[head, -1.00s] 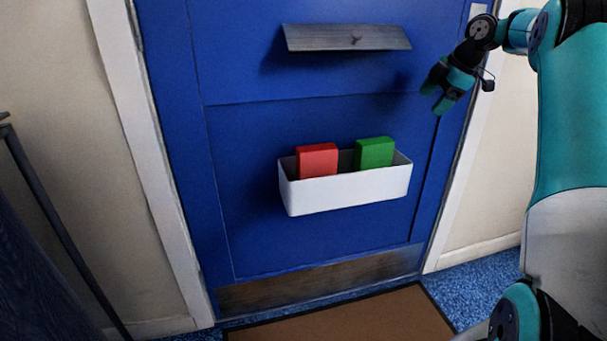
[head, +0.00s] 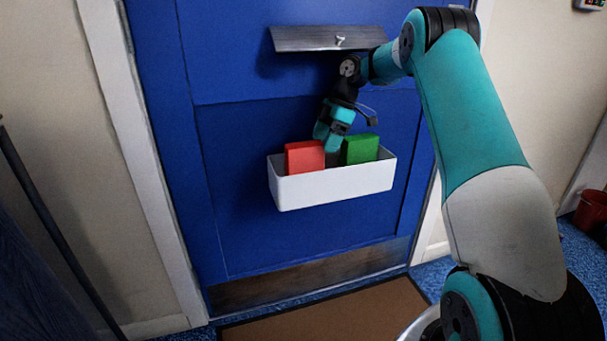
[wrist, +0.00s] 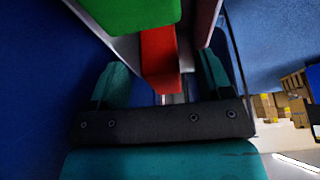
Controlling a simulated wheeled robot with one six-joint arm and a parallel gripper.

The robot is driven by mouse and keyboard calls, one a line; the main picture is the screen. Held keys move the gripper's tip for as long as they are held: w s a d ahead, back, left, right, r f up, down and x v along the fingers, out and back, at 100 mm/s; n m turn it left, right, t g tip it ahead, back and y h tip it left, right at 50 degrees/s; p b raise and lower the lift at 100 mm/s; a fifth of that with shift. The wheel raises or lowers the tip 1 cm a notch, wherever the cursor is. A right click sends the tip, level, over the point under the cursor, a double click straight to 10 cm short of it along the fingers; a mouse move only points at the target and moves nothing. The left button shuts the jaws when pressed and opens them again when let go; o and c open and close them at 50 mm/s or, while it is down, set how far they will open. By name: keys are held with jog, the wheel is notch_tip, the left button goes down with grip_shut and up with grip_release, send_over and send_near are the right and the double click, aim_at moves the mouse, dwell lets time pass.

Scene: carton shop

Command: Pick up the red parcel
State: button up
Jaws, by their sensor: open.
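The red parcel (head: 305,158) stands upright in the left part of a white bin (head: 335,186) fixed to the blue door. The green parcel (head: 360,149) stands to its right in the same bin. My gripper (head: 333,143) is open, just above the bin near the red parcel's right upper side. In the wrist view the red parcel (wrist: 160,60) shows ahead, between the lines of my two open fingers (wrist: 163,85). The green parcel (wrist: 130,12) is nearer the top left there. The parcels' lower parts are hidden by the bin's front wall.
A grey flap (head: 325,38) with a small knob is on the door above the bin. A brown doormat (head: 330,312) lies on the blue floor below. A red bucket (head: 590,210) stands at the far right. Boxes (wrist: 270,105) show at the wrist view's right.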

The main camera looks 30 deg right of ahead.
aim_at(308, 144)
jog(key=shift+w+a, duration=0.15)
jog(key=shift+a, duration=0.3)
jog(key=a, duration=0.1)
jog(key=w+a+b, duration=0.1)
jog(key=a, duration=0.1)
jog(key=shift+a+f, duration=0.1)
jog(key=shift+a, duration=0.1)
jog(key=shift+b+x, duration=0.65)
jog(key=shift+x, duration=0.3)
jog(key=shift+a+f, duration=0.1)
jog(key=shift+f, duration=0.3)
jog(key=shift+c, duration=0.4)
jog(key=shift+r, duration=0.1)
grip_shut()
